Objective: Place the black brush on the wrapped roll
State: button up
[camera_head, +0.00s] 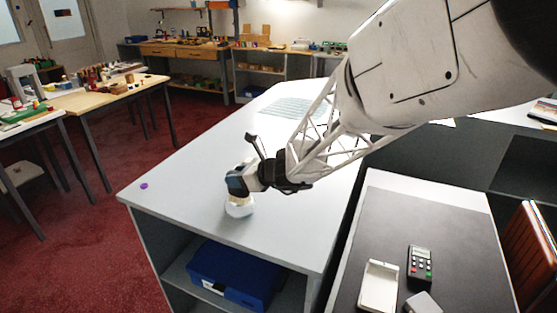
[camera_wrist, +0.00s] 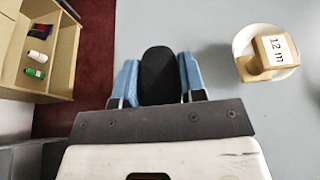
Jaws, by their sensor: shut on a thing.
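The wrapped roll (camera_wrist: 274,52) is a tan, paper-brown piece with a white "12 m" label. It lies on a round white plate (camera_wrist: 243,40) at the upper right of the wrist view. In the head view, the roll (camera_head: 241,199) and plate (camera_head: 239,210) show just below my gripper (camera_head: 236,184), which partly hides them. In the wrist view, my gripper (camera_wrist: 157,72) has blue fingers shut on the black brush (camera_wrist: 158,78). The brush shows as a dark rounded shape, apart from the roll and to its left. In the head view I cannot make out the brush.
The grey counter (camera_head: 200,180) is mostly clear, with a small purple ring (camera_head: 144,186) near its left edge. A blue bin (camera_head: 235,275) sits on the shelf below. A remote (camera_head: 421,266) and white tray (camera_head: 379,286) lie on the dark surface at right.

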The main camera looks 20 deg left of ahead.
jog(key=shift+f, duration=0.15)
jog(key=o, duration=0.9)
jog(key=shift+r, duration=0.2)
jog(key=v, duration=1.2)
jog(key=shift+d, duration=0.15)
dwell(0.3)
